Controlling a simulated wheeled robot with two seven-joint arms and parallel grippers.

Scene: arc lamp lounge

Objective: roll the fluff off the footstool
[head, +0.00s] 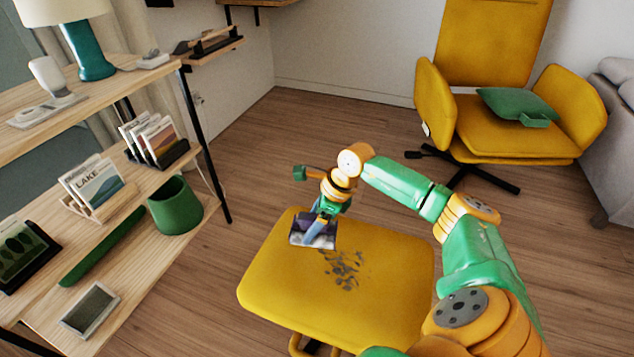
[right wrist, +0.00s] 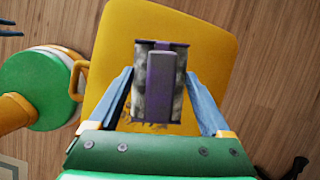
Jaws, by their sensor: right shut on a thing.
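The yellow footstool (head: 390,290) stands on the floor in front of me. A patch of dark grey fluff (head: 343,270) lies near the middle of its top. My right gripper (head: 325,212) is shut on a lint roller (head: 313,232), at the far left part of the seat, beyond the fluff. I cannot tell whether the roller touches the cushion. In the right wrist view the roller (right wrist: 144,80), grey-speckled with a purple bar, sits between the blue fingers over the footstool (right wrist: 215,40). Some fluff (right wrist: 150,126) shows below it.
A wooden shelf (head: 150,205) at left holds a green bin (head: 175,206), cards, frames and a teal lamp (head: 88,45). A yellow armchair (head: 505,130) with a green cushion (head: 515,102) stands behind at right. A grey sofa (head: 615,140) is at the right edge. Floor between is clear.

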